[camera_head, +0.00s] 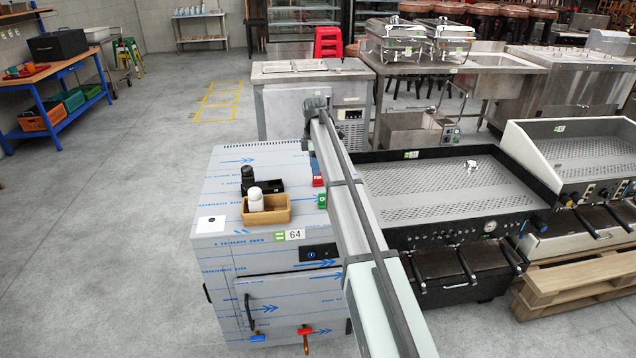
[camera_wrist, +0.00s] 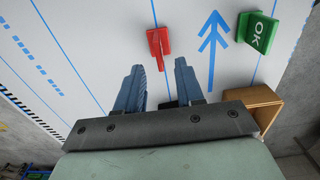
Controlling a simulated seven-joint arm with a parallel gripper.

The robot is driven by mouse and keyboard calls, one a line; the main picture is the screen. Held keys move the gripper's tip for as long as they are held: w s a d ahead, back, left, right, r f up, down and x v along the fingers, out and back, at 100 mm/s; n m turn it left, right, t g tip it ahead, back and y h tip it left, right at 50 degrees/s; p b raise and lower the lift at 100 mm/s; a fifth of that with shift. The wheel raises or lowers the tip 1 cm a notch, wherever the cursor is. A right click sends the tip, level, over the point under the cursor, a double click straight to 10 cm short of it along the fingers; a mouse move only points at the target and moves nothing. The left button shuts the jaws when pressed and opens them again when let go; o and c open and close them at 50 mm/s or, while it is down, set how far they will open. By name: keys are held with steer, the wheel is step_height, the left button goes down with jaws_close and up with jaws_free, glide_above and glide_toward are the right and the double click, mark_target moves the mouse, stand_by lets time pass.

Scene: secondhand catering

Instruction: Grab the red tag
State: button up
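The red tag (camera_wrist: 158,48) is on the white, blue-marked top of the cabinet in the wrist view, just beyond my fingertips and roughly in line with the gap between them. It also shows in the head view (camera_head: 317,181), partly hidden by my arm. My gripper (camera_wrist: 157,66) is open, with one blue-grey finger on each side of an empty gap. The red tag does not appear held. The exact height of my fingertips above the cabinet top is hard to tell.
A green OK tag (camera_wrist: 258,32) stands to the right of the red tag. A wooden box (camera_head: 265,212) with a white-and-black bottle and a black tray (camera_head: 268,186) with a dark bottle sit on the cabinet top (camera_head: 225,185). The cabinet's left part is mostly clear.

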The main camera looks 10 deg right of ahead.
mark_target(317, 183)
steer(key=shift+d+f, duration=0.2)
steer(key=shift+f, duration=1.1)
steer(key=shift+d+f, duration=0.2)
steer(key=shift+f, duration=1.05)
steer(key=shift+c, duration=0.3)
jaws_close()
